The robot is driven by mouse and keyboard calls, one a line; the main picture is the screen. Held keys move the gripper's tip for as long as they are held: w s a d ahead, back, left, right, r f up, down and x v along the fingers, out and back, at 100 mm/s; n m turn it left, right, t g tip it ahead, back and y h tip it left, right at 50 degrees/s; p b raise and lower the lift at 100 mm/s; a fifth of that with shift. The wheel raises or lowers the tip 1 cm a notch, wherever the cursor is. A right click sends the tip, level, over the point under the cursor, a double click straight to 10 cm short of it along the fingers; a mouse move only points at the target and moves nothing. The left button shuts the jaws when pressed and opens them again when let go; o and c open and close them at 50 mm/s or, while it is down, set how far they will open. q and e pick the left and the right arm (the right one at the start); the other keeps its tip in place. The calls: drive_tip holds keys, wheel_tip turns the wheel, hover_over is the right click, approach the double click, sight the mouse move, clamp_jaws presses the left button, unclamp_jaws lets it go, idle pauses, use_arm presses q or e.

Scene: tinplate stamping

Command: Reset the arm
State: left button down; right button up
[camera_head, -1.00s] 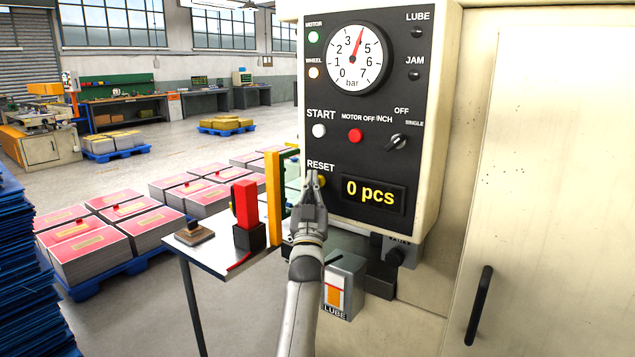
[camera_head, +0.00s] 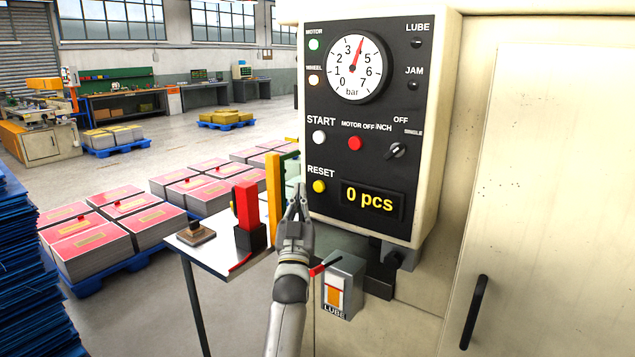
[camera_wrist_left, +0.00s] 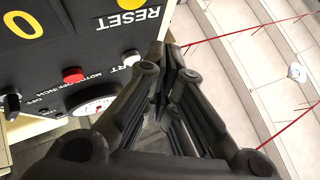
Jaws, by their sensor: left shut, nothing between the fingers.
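My left arm comes up from the bottom of the head view. Its gripper (camera_head: 298,200) is shut and empty, in front of the lower left edge of the control panel (camera_head: 325,150). The yellow RESET button (camera_head: 319,186) is in plain view to the right of the fingertips and a little above them, apart from them. In the left wrist view the gripper fingers (camera_wrist_left: 172,62) are together, beside the panel, which shows upside down with the RESET label (camera_wrist_left: 132,18). My right gripper is not in view.
The counter (camera_head: 372,200) reads 0 pcs. A small side table (camera_head: 210,262) with a red block (camera_head: 246,205) and a stamp (camera_head: 196,232) stands left of my gripper. The grey LUBE box (camera_head: 343,285) is just right of my forearm. Pallets of red-topped stacks (camera_head: 90,240) lie farther left.

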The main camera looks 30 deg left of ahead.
use_arm(q)
drive_tip(key=shift+s, duration=0.55)
